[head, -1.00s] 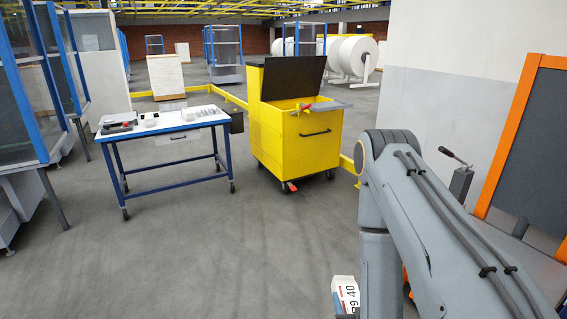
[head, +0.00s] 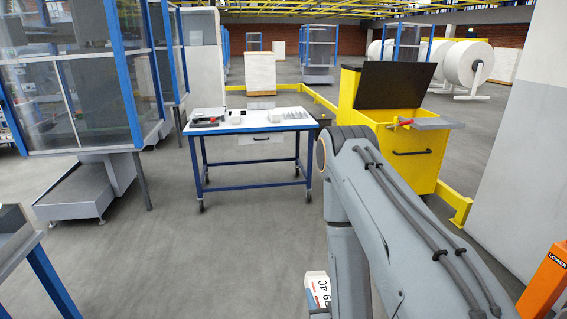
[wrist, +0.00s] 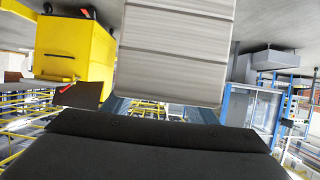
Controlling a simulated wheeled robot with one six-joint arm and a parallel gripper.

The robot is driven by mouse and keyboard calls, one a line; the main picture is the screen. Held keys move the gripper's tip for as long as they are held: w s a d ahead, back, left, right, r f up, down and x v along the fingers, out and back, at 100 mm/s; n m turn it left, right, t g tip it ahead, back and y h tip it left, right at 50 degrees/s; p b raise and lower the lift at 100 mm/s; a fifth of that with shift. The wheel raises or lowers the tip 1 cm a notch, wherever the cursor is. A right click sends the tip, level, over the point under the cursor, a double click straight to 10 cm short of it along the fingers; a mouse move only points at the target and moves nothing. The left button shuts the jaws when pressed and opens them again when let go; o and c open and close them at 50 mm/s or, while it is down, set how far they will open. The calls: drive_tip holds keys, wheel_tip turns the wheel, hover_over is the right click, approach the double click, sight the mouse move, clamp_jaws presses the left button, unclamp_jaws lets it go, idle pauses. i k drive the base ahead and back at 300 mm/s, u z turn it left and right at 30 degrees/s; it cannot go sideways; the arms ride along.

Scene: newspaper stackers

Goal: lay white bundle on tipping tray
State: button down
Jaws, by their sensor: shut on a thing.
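The white bundle (wrist: 175,52) fills the top middle of the wrist view, with fine layered lines across its face. My gripper (wrist: 160,125) is shut on it; a wide dark jaw plate lies across the bottom of that view. In the head view a white block with a printed label (head: 317,290), seemingly the same bundle, shows at the bottom beside my arm. The arm hides the rest of it.
A blue-framed table (head: 250,131) with small items stands ahead. A yellow bin cart (head: 420,150) with a dark lid stands behind my arm at right. Blue-framed glazed cabinets (head: 75,95) are at left, an orange post (head: 545,285) at lower right. The floor before the table is clear.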

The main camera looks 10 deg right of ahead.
sight(430, 123)
drive_tip(key=u, duration=0.15)
drive_tip(key=i, duration=2.1)
drive_tip(key=z, duration=0.6)
drive_tip(key=i, duration=0.9)
drive_tip(key=z, duration=1.2)
drive_tip(key=i, duration=0.85)
drive_tip(key=z, duration=0.65)
